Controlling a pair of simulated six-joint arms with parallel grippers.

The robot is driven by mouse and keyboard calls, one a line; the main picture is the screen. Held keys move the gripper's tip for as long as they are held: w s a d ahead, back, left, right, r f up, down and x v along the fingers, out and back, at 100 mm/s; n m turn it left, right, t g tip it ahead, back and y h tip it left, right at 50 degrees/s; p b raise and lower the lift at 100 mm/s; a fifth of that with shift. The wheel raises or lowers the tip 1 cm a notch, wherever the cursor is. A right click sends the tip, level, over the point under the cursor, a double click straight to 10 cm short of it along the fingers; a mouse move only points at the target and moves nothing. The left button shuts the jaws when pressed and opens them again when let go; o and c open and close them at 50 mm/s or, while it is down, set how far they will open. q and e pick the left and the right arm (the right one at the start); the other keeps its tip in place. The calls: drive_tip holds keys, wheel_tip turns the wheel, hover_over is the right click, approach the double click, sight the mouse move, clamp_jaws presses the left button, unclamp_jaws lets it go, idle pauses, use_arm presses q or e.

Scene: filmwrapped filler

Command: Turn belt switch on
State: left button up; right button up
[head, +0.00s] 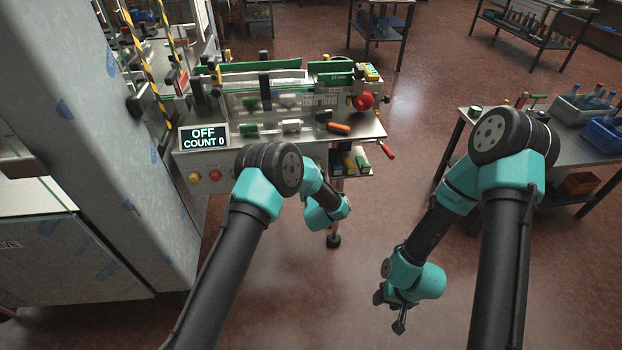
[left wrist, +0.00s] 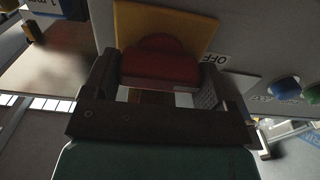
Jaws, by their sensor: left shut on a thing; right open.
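In the left wrist view a red switch knob (left wrist: 160,62) sits on a yellow plate (left wrist: 165,27) on a grey panel, with an OFF label (left wrist: 222,59) beside it. My left gripper (left wrist: 160,88) has one finger on each side of the knob and is shut on it. In the head view my left gripper and this knob are hidden behind my left arm. The display (head: 204,136) on the conveyor machine reads OFF and COUNT 0. My right gripper (head: 390,312) is open and empty, low over the floor.
The conveyor machine (head: 250,146) carries a yellow button (head: 193,177), a red button (head: 214,176) and a red knob (head: 363,101). A large grey cabinet (head: 100,130) stands at left. A table with blue bins (head: 603,135) stands at right. The floor between is clear.

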use_arm(q)
drive_tip(key=shift+m, duration=0.5)
drive_tip(key=m, duration=0.5)
drive_tip(key=shift+m, duration=0.4)
drive_tip(key=o, duration=0.8)
drive_tip(key=shift+o, duration=0.2)
drive_tip(key=shift+s, duration=0.15)
drive_tip(key=s+d, duration=0.2)
drive_tip(key=s, duration=1.5)
drive_tip(key=shift+d, duration=0.1)
